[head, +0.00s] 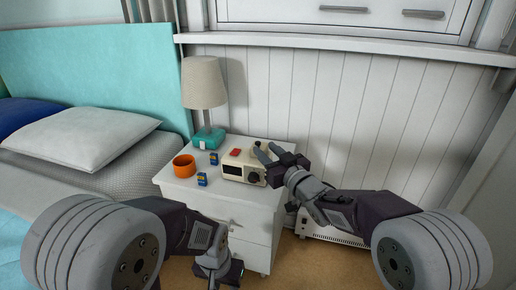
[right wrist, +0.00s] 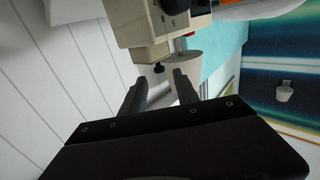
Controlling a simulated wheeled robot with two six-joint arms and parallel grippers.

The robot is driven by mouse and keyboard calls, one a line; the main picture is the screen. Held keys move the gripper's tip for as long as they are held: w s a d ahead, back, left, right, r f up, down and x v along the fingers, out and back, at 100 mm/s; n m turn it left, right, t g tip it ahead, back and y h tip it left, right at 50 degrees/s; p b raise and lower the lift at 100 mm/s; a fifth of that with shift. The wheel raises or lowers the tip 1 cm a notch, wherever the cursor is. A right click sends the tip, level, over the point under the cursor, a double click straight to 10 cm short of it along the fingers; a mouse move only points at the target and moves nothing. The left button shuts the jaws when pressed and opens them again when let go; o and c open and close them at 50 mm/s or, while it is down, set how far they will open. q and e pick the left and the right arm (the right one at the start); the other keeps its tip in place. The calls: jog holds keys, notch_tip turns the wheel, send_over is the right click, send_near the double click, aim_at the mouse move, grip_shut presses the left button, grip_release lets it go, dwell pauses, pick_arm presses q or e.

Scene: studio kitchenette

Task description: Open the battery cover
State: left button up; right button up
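I cannot tell for sure which part is the battery cover. My right gripper (head: 266,148) is at the radio's right rear; in the wrist view its fingers (right wrist: 159,80) are apart, empty, just short of the knob. Two small blue-and-yellow batteries (head: 202,179) (head: 213,158) stand left of the radio. My left gripper (head: 219,272) hangs low before the nightstand.
An orange cup (head: 184,167) is at the nightstand's left edge. A lamp (head: 204,85) with a teal base stands at the back. A bed (head: 120,150) is on the left, a panelled white wall (head: 340,110) behind. A white heater-like unit (head: 325,231) is on the floor at right.

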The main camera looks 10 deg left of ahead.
aim_at(259, 144)
jog(key=b+x, duration=0.1)
jog(key=x, duration=0.3)
jog(key=shift+w+a+f, duration=0.15)
jog(key=shift+w+a, duration=0.45)
jog(key=shift+w, duration=0.05)
grip_shut()
dwell(0.9)
